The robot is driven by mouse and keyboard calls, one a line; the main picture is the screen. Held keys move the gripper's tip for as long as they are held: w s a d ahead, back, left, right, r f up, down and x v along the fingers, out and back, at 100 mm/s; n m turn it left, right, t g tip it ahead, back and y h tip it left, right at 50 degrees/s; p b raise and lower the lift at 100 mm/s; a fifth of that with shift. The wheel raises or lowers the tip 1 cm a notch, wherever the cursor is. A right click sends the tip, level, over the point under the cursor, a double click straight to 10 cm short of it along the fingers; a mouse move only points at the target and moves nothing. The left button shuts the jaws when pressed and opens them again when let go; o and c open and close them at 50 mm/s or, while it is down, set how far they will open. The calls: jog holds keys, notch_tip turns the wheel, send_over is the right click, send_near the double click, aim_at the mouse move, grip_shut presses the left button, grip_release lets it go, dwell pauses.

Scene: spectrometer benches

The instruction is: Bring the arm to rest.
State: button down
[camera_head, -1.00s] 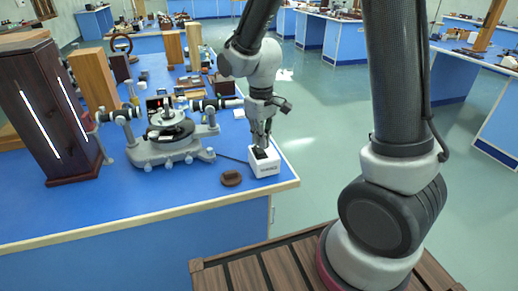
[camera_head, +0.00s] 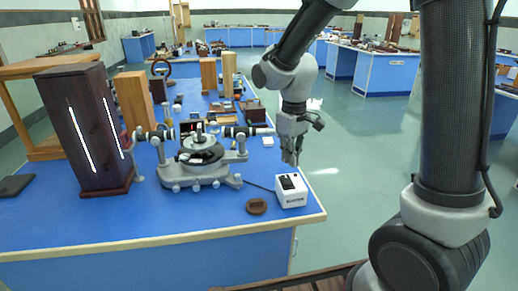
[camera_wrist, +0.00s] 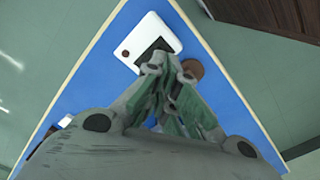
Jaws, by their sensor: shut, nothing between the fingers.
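My gripper (camera_head: 291,160) hangs from my arm above the near right corner of the blue bench (camera_head: 120,222), pointing down. Its fingers are together and hold nothing. In the wrist view my gripper (camera_wrist: 171,72) shows in the middle with the fingertips close together. A white box with a dark top (camera_head: 291,191) stands on the bench just below the fingertips, apart from them as far as the head view shows. In the wrist view the white box (camera_wrist: 165,28) lies beyond the fingertips.
A spectrometer (camera_head: 200,160) stands left of the box, with a small brown round piece (camera_head: 257,206) in front. A tall dark wooden case with lit slits (camera_head: 88,130) stands farther left. Open floor (camera_head: 360,180) lies to the right of the bench. Other benches (camera_head: 385,72) stand behind.

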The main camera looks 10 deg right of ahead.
jog(key=s+d+r+m+t, duration=0.2)
jog(key=s+d+r+m, duration=0.1)
jog(key=s+d+r, duration=0.4)
jog(key=s+d+r+m+t, duration=0.2)
jog(key=s+d+r, duration=0.5)
jog(key=s, duration=0.5)
jog(key=shift+d+r+m, duration=0.15)
jog(key=shift+d+m, duration=0.3)
jog(key=shift+m, duration=0.05)
jog(key=shift+a, duration=0.1)
